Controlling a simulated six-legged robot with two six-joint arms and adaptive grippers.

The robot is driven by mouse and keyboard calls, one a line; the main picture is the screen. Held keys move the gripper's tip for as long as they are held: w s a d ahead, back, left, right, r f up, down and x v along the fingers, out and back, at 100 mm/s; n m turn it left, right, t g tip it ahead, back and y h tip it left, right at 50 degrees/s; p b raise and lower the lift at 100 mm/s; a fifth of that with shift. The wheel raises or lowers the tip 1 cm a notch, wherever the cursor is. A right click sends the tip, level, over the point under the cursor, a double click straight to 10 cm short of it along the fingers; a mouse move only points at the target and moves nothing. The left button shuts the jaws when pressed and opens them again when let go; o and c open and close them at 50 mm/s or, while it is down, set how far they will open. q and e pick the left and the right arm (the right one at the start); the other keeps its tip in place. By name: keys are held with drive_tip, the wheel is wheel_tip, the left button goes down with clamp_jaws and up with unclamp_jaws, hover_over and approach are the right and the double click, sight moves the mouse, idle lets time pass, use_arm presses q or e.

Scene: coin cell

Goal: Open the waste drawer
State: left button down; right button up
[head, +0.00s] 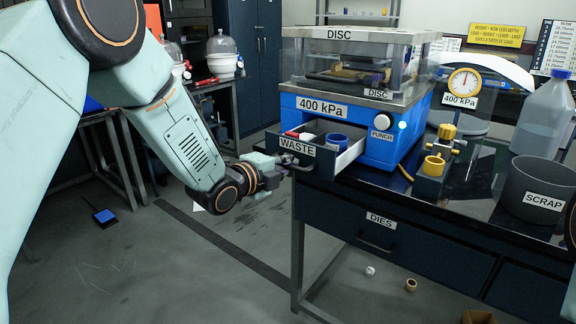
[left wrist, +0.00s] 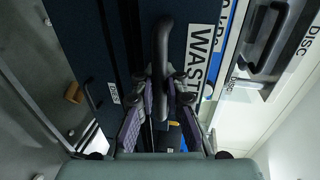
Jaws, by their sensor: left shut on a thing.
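The waste drawer (head: 297,150) with its WASTE label is pulled partly out of the blue press (head: 350,127) in the head view. A blue round item (head: 336,141) and a small red and white item show inside it. My left gripper (head: 281,170) is at the drawer's front from the left. In the left wrist view the gripper (left wrist: 163,82) is shut on the dark drawer handle (left wrist: 161,45), beside the WASTE label (left wrist: 201,52). My right gripper is in neither view.
A gauge stand (head: 435,165), a SCRAP bin (head: 535,188) and a clear bottle (head: 545,115) stand on the bench to the right. The DIES drawer (head: 380,225) below is closed. Small items lie on the floor. The floor left of the bench is mostly clear.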

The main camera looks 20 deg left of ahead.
use_arm(q)
drive_tip(key=shift+s+a+r, duration=0.15)
drive_tip(key=shift+s+r, duration=0.05)
drive_tip(key=shift+s, duration=0.25)
drive_tip(key=c, duration=1.8)
unclamp_jaws()
drive_tip(key=shift+w+f, duration=0.1)
drive_tip(key=shift+w, duration=0.2)
drive_tip(key=o, duration=0.4)
drive_tip(key=shift+s, duration=0.15)
drive_tip(key=v, duration=1.2)
drive_tip(key=shift+f, duration=0.1)
